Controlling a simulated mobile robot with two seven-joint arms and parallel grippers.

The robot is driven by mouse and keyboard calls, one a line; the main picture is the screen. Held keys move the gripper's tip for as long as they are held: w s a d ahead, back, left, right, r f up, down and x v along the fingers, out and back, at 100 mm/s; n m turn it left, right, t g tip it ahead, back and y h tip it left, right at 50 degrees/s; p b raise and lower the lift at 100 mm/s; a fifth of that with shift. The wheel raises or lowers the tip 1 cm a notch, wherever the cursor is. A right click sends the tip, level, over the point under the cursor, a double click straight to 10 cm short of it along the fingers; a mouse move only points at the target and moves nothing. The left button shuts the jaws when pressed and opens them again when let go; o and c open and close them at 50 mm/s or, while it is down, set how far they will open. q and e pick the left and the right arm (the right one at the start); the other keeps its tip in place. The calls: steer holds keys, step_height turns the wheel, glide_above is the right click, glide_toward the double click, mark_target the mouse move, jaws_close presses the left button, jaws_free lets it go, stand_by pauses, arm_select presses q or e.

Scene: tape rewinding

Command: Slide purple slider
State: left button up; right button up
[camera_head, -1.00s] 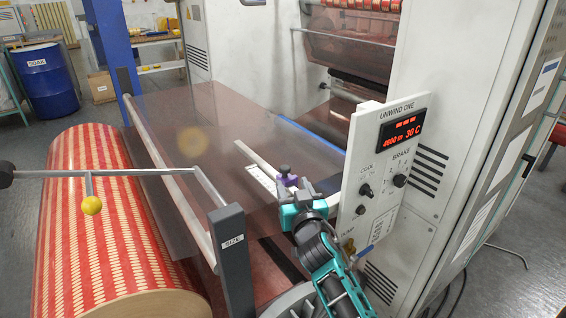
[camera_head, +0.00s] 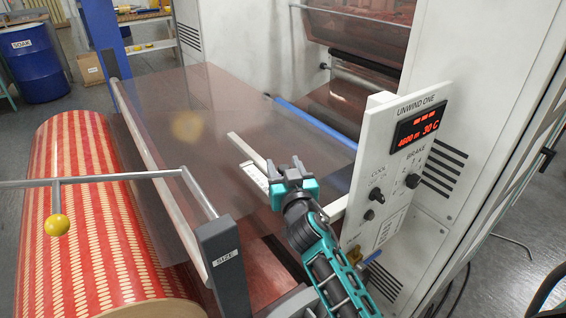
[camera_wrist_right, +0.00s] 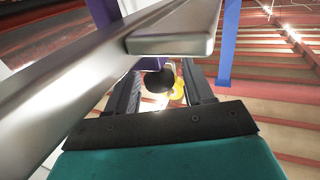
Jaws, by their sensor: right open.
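My right gripper (camera_head: 283,168) is open, at the near end of the pale rail with the white scale (camera_head: 254,174). The purple slider is hidden behind this gripper in the head view. In the right wrist view, a small purple patch (camera_wrist_right: 149,63), likely the slider, shows under the end of a grey metal bar (camera_wrist_right: 172,40). A black round knob (camera_wrist_right: 158,80) sits just below it, between the two open fingers of the right gripper (camera_wrist_right: 163,78). I cannot tell whether the fingers touch anything. My left gripper is not in view.
The control panel (camera_head: 392,170) stands close to the right of my right arm. A translucent film (camera_head: 225,120) spans behind the rail. A red patterned roll (camera_head: 80,230) and a dark post labelled SIZE (camera_head: 222,265) are to the left.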

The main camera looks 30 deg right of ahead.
steer(key=shift+c, duration=0.3)
jaws_close()
stand_by(0.3)
